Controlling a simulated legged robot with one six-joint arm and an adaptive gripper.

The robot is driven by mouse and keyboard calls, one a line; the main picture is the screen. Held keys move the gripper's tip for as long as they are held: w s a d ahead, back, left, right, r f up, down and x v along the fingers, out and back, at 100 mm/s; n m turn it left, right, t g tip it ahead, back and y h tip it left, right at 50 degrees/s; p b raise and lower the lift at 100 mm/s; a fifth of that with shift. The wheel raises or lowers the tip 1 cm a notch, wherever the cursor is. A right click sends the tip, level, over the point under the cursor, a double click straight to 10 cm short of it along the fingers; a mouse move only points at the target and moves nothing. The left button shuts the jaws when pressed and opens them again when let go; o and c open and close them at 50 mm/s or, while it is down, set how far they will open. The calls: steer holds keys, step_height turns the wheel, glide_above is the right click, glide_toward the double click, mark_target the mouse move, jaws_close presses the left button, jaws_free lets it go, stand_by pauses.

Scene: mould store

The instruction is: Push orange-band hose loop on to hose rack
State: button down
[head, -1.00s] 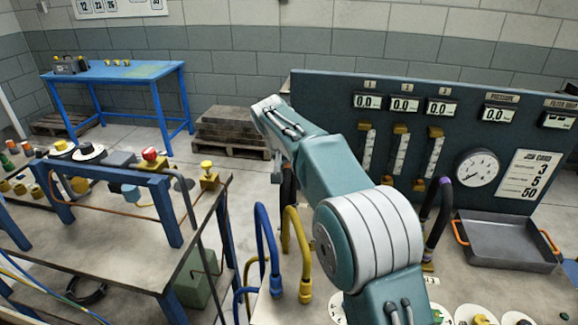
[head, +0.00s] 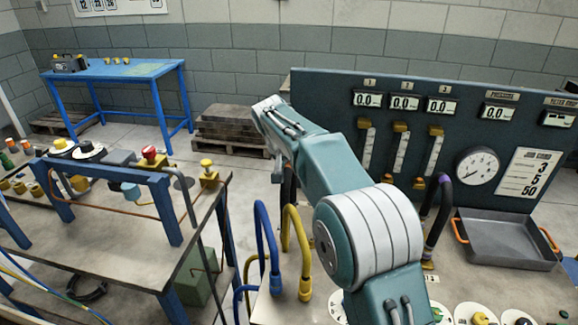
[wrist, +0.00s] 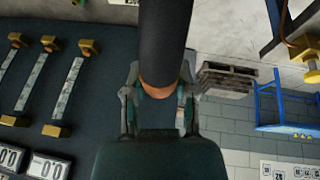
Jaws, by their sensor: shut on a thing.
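In the wrist view a thick black hose (wrist: 165,35) with an orange band (wrist: 158,88) at its lower end runs down between the fingers of my gripper (wrist: 160,98). The gripper is shut on this hose; the rest of the loop is out of that view. In the head view my arm hides most of the gripper, and only a short dark piece of hose (head: 287,188) shows below the forearm, beside the panel's left edge. I cannot tell for sure which structure is the hose rack.
Blue (head: 265,240) and yellow (head: 299,245) hoses stand on the near bench below my forearm. A grey panel (head: 330,95) with gauges stands behind, with a purple-band hose (head: 438,215) and a tray (head: 505,240) before it. A blue-framed bench (head: 110,175) is left.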

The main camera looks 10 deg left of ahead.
steer(key=shift+a, duration=0.1)
steer(key=shift+c, duration=1.8)
jaws_free()
steer(key=shift+a, duration=0.1)
steer(key=shift+f, duration=0.1)
steer(key=v, duration=1.2)
